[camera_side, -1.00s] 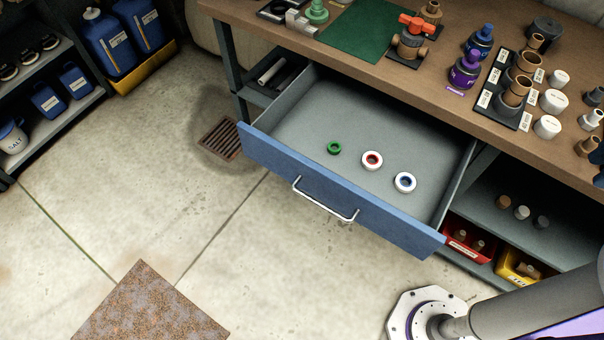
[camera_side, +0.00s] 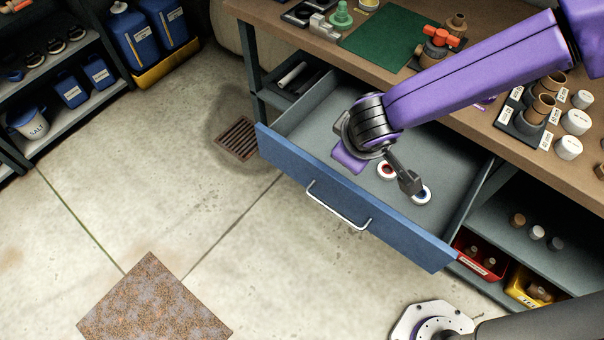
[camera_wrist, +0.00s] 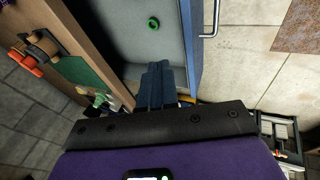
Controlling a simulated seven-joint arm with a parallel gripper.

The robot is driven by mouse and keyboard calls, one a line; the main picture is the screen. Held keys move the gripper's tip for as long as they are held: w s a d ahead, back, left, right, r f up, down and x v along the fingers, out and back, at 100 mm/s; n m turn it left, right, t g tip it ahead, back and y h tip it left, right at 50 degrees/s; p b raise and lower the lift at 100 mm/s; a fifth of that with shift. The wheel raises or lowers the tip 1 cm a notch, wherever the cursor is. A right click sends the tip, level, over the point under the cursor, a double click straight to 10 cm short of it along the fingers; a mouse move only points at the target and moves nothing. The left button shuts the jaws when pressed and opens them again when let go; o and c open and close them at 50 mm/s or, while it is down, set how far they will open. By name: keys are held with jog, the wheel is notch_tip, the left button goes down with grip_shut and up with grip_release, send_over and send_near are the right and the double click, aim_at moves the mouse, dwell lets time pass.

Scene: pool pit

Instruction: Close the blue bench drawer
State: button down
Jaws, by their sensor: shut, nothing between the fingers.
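The blue bench drawer (camera_side: 405,233) stands pulled well out from under the workbench in the side view. Its blue front carries a silver handle (camera_side: 338,212). My gripper (camera_side: 413,188) is shut and empty, over the drawer's inside and behind the front panel. It partly overlaps a white ring with a blue centre (camera_side: 424,197); I cannot tell its exact height. A white ring with a red centre (camera_side: 384,171) lies in the drawer. In the wrist view, the shut fingers (camera_wrist: 157,68) point along the drawer, beside its blue front, and a green ring (camera_wrist: 153,23) shows.
The workbench top (camera_side: 478,118) behind the drawer holds a green mat (camera_side: 375,38) and several fittings. Shelves with red (camera_side: 479,262) and yellow (camera_side: 527,289) bins sit right of the drawer. The concrete floor (camera_side: 230,225) before the drawer is clear, apart from a rusty plate (camera_side: 155,300).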

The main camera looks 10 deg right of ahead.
jog(key=s+a+f+m+t, duration=0.1)
jog(key=s+a+f+t, duration=0.1)
jog(key=a+f, duration=1)
send_near(299, 173)
notch_tip(299, 173, down, 4)
jog(key=w, duration=0.2)
jog(key=shift+w+d+y, duration=0.4)
jog(key=shift+d, duration=0.05)
jog(key=w+d, duration=1.8)
jog(key=shift+w+d, duration=0.25)
